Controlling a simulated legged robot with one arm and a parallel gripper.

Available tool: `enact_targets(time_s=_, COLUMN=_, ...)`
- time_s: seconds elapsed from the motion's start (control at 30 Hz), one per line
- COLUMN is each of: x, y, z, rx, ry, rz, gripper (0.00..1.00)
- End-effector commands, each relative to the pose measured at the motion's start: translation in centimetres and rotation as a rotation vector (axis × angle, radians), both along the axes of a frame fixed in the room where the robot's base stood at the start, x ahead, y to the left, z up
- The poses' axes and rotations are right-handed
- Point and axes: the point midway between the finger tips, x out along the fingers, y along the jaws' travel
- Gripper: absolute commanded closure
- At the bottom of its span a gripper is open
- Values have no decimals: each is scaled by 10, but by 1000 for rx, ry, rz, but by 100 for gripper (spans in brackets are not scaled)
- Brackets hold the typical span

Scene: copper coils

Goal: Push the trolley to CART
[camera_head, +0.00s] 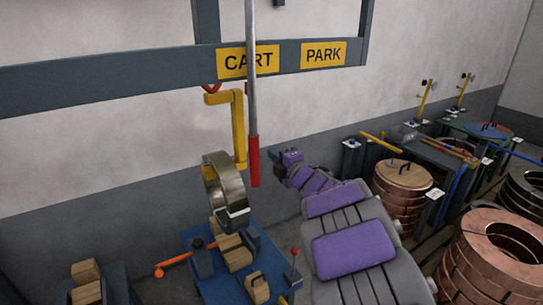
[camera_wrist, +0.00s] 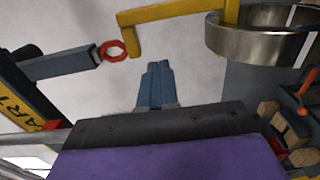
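The yellow C-shaped hook (camera_head: 239,125) hangs below the dark overhead beam, under the CART sign (camera_head: 248,61). A steel ring-shaped coil (camera_head: 222,185) is on its lower arm. In the wrist view the hook (camera_wrist: 178,17) hangs beside a red ring (camera_wrist: 110,48), with the coil (camera_wrist: 258,38) to its right. The trolley body cannot be made out apart from the beam. A grey rod with a red handle (camera_head: 253,160) hangs in front. My gripper (camera_head: 274,156) is just right of the red handle, apart from the coil. Its fingers (camera_wrist: 157,70) are together and empty.
The PARK sign (camera_head: 323,54) is right of CART on the beam (camera_head: 110,75). A blue cart (camera_head: 215,282) with wooden blocks and an orange handle stands below the coil. Copper coils (camera_head: 500,260) and a bench crowd the right side.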

Motion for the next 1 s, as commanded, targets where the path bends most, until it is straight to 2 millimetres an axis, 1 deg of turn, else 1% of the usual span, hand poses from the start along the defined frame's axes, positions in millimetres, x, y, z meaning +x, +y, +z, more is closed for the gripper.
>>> enact_targets(time_s=0.1, x=5, y=-8, z=1, rx=1, ry=1, rz=0, gripper=100)
enact_targets(time_s=0.27, x=5, y=-12, z=0, rx=-1, ry=1, rz=0, gripper=100)
enact_targets(time_s=1.0, x=-61, y=-53, z=-1, rx=-2, ry=3, rz=-2, gripper=100)
